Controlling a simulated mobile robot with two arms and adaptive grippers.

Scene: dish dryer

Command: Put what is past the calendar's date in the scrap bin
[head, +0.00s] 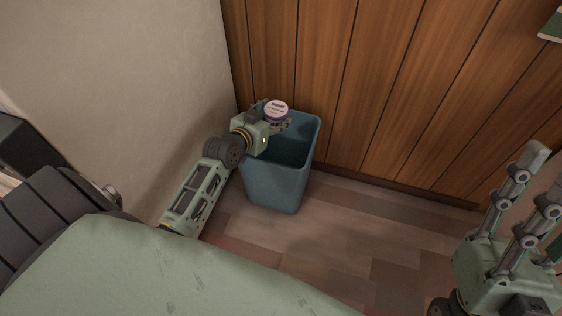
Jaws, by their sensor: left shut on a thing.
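A blue-grey open bin (275,187) stands on the floor in the corner by the wood-panelled wall. My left gripper (277,121) is over the bin's back left rim, shut on a small round tub (277,109) with a white and purple top. The print on the tub is too small to read. My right gripper (535,185) is at the right edge of the head view, with its fingers pointing up and spread apart, and nothing shows between them. No calendar shows in this view.
A plain light wall (130,80) is close on the left of the bin. The wood-panelled wall (400,90) is right behind it. The floor (350,225) to the right of the bin is clear. A green flat thing (553,26) is cut off at the top right.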

